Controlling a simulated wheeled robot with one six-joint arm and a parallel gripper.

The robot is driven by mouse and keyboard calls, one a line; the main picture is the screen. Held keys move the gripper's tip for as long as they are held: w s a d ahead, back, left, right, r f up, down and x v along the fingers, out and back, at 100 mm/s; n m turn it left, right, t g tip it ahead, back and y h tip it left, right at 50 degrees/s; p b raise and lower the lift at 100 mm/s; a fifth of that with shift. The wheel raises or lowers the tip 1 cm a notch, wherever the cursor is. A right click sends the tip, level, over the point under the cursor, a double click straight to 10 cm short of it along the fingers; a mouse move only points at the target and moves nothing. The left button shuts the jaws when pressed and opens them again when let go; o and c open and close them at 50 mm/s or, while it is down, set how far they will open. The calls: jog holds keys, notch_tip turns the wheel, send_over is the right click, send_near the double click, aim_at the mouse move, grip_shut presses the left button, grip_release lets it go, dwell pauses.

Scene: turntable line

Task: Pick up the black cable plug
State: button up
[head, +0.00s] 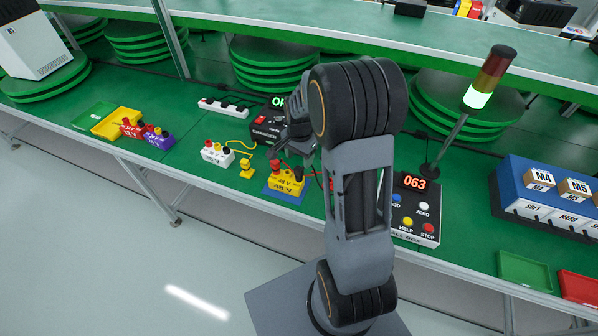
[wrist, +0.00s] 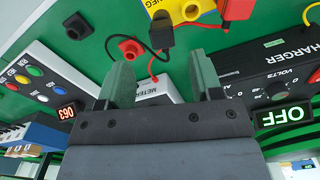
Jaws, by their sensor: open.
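The black cable plug (wrist: 161,31) appears in the wrist view at the edge of a yellow block marked NEG (wrist: 196,9), above and between my fingers in the picture. A thin cable runs near it; I cannot tell whether the plug is seated in a terminal. My gripper (wrist: 162,78) is open, with nothing seen between its fingers, apart from the plug. In the head view the yellow 48 V block (head: 286,181) stands on a blue mat below my gripper (head: 296,150); my arm partly hides this area, and the plug is not clear there.
A meter (wrist: 154,88) lies beyond my fingers. A red plug (wrist: 238,9) is beside the yellow block. The charger (wrist: 275,68) reads OFF. A call box (head: 414,210) stands right of my arm.

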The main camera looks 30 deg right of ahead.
aim_at(299, 168)
jog(key=shift+w+f+p, duration=0.15)
jog(key=shift+f+p, duration=0.4)
jog(key=shift+f, duration=2.85)
jog(key=c, duration=1)
jog(key=shift+r, duration=0.1)
